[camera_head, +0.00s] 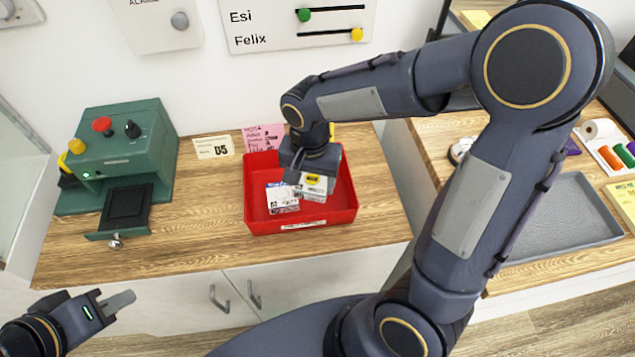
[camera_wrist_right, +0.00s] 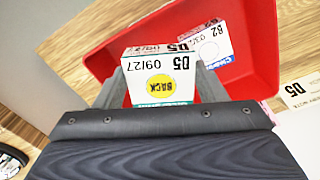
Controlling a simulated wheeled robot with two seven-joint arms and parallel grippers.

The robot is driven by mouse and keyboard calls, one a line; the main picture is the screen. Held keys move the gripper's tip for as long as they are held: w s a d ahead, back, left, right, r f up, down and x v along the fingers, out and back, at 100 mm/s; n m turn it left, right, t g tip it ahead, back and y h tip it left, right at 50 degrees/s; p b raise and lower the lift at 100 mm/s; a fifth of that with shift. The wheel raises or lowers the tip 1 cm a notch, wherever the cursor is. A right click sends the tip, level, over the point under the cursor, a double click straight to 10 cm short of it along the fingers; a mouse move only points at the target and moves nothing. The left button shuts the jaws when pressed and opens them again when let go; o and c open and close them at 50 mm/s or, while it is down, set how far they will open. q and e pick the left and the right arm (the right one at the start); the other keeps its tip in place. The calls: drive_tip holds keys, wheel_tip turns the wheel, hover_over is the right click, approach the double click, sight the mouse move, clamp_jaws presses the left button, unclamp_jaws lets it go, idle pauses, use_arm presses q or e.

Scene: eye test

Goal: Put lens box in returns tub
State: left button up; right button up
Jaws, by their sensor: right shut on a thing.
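The red returns tub (camera_head: 300,227) stands on the wooden counter; its red wall also shows in the right wrist view (camera_wrist_right: 262,50). My right gripper (camera_head: 312,176) reaches down into the tub and is shut on a white lens box (camera_head: 316,184) with a round yellow label. Whether the held box touches the tub floor is unclear. My left gripper (camera_head: 112,304) is empty at lower left, its jaw gap unclear.
A green machine (camera_head: 125,150) with knobs and a dark drawer stands left of the tub. A grey tray (camera_head: 560,235) lies on the right counter. Counter between machine and tub is clear.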

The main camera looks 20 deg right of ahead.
sight(319, 179)
drive_tip(key=w+d+f, duration=0.2)
drive_tip(key=f, duration=0.1)
drive_tip(key=d+f, duration=0.1)
drive_tip(key=f, duration=0.1)
drive_tip(key=shift+w+d+f, duration=0.1)
drive_tip(key=shift+w, duration=0.3)
drive_tip(key=shift+w+d+f, duration=0.15)
drive_tip(key=shift+f, duration=1.65)
drive_tip(key=shift+f, duration=0.25)
drive_tip(key=o, duration=0.7)
